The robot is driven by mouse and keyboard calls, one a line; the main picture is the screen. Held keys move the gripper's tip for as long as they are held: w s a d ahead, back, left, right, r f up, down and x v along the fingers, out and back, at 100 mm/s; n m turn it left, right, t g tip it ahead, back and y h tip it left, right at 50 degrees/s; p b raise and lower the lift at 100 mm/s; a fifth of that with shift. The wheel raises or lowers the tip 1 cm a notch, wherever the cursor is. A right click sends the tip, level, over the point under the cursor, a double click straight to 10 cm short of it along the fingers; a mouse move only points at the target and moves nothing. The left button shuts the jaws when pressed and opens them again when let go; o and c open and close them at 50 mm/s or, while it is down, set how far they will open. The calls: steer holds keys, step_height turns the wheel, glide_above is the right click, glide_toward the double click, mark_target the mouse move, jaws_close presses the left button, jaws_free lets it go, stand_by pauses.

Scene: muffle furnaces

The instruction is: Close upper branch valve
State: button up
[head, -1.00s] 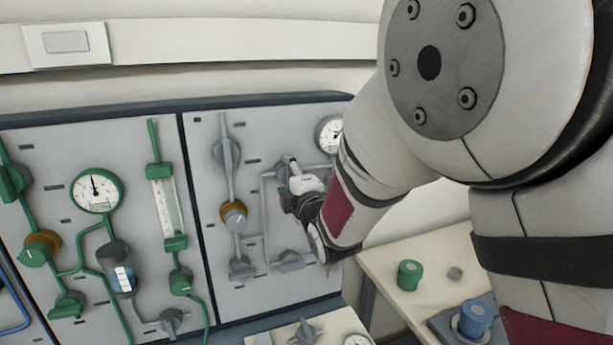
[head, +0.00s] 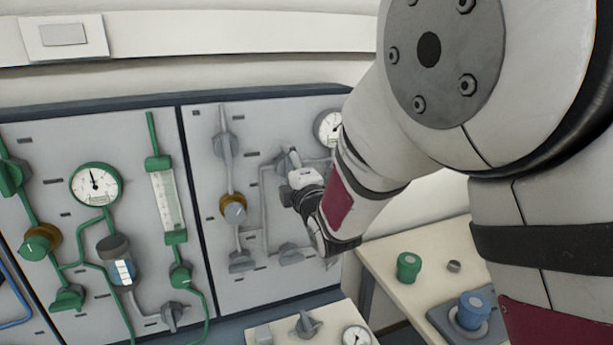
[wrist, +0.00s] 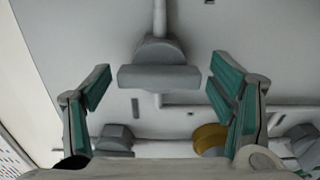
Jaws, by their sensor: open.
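The upper branch valve (head: 285,160) is a grey knob on the right-hand grey panel, partly hidden by my gripper (head: 292,172) in the head view. The wrist view shows a grey valve (wrist: 158,76) with a wide bar handle lying across a thin grey pipe. My gripper (wrist: 160,82) is open there, with one green-padded finger on each side of this handle and a visible gap to both. The fingers look empty. Whether the fingertips reach the handle's depth is hard to tell.
The same panel holds a lower grey valve (head: 291,254), a brass-coloured regulator (head: 233,211), another grey valve (head: 228,146) and a gauge (head: 328,128). A green-piped panel (head: 75,140) stands to the left. A table (head: 390,285) with green and blue caps is at lower right.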

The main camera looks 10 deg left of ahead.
steer(key=v, duration=1.1)
steer(key=shift+s, duration=0.4)
steer(key=shift+d, duration=0.1)
steer(key=s+d+r+m+g+h, duration=0.1)
steer(key=s+d+m+g+h, duration=0.15)
steer(key=d+m, duration=0.6)
steer(key=s+d+m+g+h, duration=0.25)
steer(key=d+m+h, duration=0.2)
steer(key=d, duration=0.65)
steer(key=s+d+m+g+h, duration=0.1)
steer(key=s+d+m, duration=0.2)
steer(key=s, duration=0.4)
steer(key=s+d+f+m+g, duration=0.1)
steer(key=s+d+m+g, duration=0.1)
steer(key=s, duration=0.5)
steer(key=s+d+m+g+h, duration=0.1)
steer(key=s+d+m+g, duration=0.1)
steer(key=s+d+m, duration=0.3)
steer(key=shift+s+f+m+h, duration=0.15)
steer(key=shift+s+m+h, duration=0.15)
steer(key=shift+s+m, duration=0.6)
steer(key=shift+s, duration=0.2)
